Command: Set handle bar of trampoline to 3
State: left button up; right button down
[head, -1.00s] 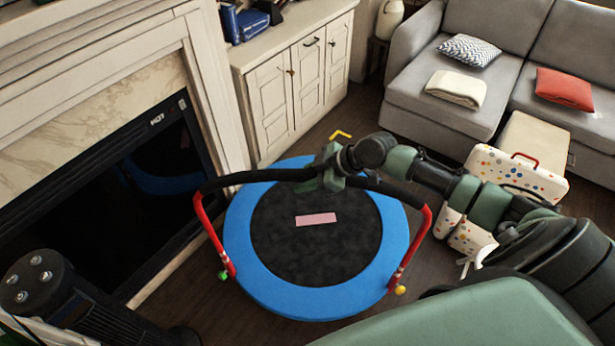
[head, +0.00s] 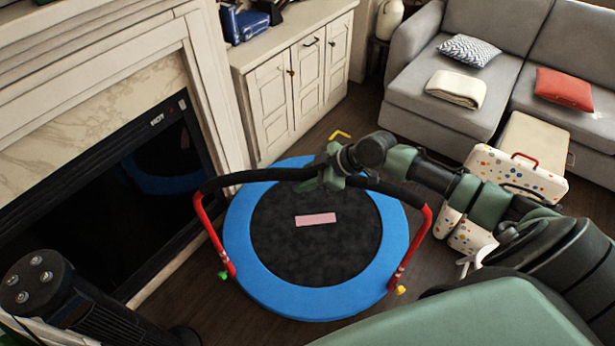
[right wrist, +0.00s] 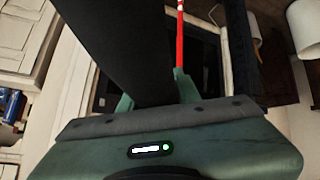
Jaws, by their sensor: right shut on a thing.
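A small trampoline (head: 258,276) with a blue rim and black mat stands on the floor. Its handle bar (head: 238,178) has a black padded top and red side posts, with a green knob (head: 242,275) at the left post and a yellow knob (head: 401,290) at the right. My right gripper (head: 322,180) is shut on the middle of the black padded bar. In the right wrist view the bar (right wrist: 118,45) runs between the fingers, and a red post (right wrist: 180,45) shows behind. My left gripper is not in view.
A fireplace (head: 110,200) stands close on the left, with a white cabinet (head: 295,90) behind the trampoline. A grey sofa (head: 450,100) and a spotted white case (head: 515,175) are at the right. Bare floor shows around the trampoline.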

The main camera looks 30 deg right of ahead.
jog(key=r+p, duration=0.1)
jog(key=r, duration=0.2)
jog(key=r+p, duration=0.2)
jog(key=r, duration=0.2)
jog(key=shift+w+d, duration=0.15)
jog(key=shift+w, duration=0.05)
jog(key=shift+w+f, duration=0.1)
jog(key=shift+w, duration=0.1)
jog(key=c, duration=1.2)
grip_release()
jog(key=shift+o, duration=0.8)
jog(key=shift+s, duration=0.15)
jog(key=shift+s+f, duration=0.1)
jog(key=shift+s, duration=0.05)
jog(key=shift+s+d+b, duration=0.1)
jog(key=shift+d+b, duration=0.05)
jog(key=shift+b, duration=0.2)
jog(key=b+v, duration=0.1)
jog(key=v, duration=0.5)
jog(key=shift+s+d+b, duration=0.2)
jog(key=shift+s+b, duration=0.05)
jog(key=shift+b, duration=0.15)
jog(key=shift+s+d+r, duration=0.1)
jog(key=shift+s+r, duration=0.05)
jog(key=shift+r, duration=0.55)
